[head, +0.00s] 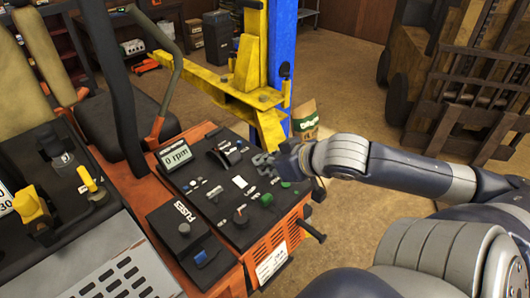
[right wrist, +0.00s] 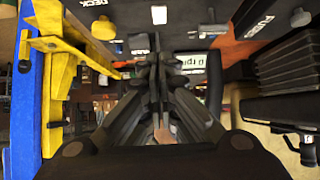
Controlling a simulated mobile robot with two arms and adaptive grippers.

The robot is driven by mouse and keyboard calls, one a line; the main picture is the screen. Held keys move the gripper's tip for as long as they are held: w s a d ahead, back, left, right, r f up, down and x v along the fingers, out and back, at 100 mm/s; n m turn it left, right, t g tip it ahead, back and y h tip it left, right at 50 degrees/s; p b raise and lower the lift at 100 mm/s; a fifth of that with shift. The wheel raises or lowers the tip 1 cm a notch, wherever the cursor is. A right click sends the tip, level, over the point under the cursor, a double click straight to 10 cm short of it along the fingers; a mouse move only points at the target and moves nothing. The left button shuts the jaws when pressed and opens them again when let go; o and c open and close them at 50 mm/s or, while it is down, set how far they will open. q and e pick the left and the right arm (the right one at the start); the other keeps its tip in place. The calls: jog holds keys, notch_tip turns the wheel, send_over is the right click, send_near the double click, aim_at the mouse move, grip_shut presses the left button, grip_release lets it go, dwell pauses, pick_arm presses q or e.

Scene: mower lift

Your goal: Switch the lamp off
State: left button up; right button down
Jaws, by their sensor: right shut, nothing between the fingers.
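The orange mower's black control panel (head: 222,206) carries a display reading 0 rpm (head: 174,155), several knobs and small switches, and a pale rectangular piece (head: 239,182). Its small labels are mostly unreadable, so I cannot tell which control is the lamp's. My right gripper (head: 264,161) is over the panel's far right edge, with its fingers shut and empty. In the right wrist view the closed fingertips (right wrist: 154,62) show in front of the panel, near a pale rectangle (right wrist: 159,14). Whether they touch anything is unclear. My left gripper is not in view.
A yellow lift arm (head: 215,88) and blue post (head: 282,65) stand just behind the panel. A black fuse box (head: 178,228) sits at its left. A dark forklift-like machine (head: 460,90) stands at the right.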

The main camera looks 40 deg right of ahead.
jog(key=shift+a, duration=0.1)
jog(key=w+a+n+y+b, duration=0.3)
jog(key=a+b, duration=0.4)
jog(key=a, duration=0.2)
jog(key=s+d+m+h+b, duration=0.1)
jog(key=d+m+h+b, duration=0.2)
jog(key=d, duration=0.6)
jog(key=shift+s+r+b, duration=0.35)
jog(key=shift+s+b, duration=0.05)
jog(key=shift+b, duration=0.15)
send_over(241, 181)
jog(key=shift+s+f+b, duration=0.15)
jog(key=shift+f+b, duration=0.05)
jog(key=shift+f, duration=1.4)
jog(key=shift+s+f+b, duration=0.15)
jog(key=shift+f+b, duration=0.05)
jog(key=shift+f, duration=1.4)
jog(key=shift+w+f, duration=0.15)
jog(key=shift+f, duration=0.8)
jog(key=shift+w+f, duration=0.15)
jog(key=shift+f, duration=0.8)
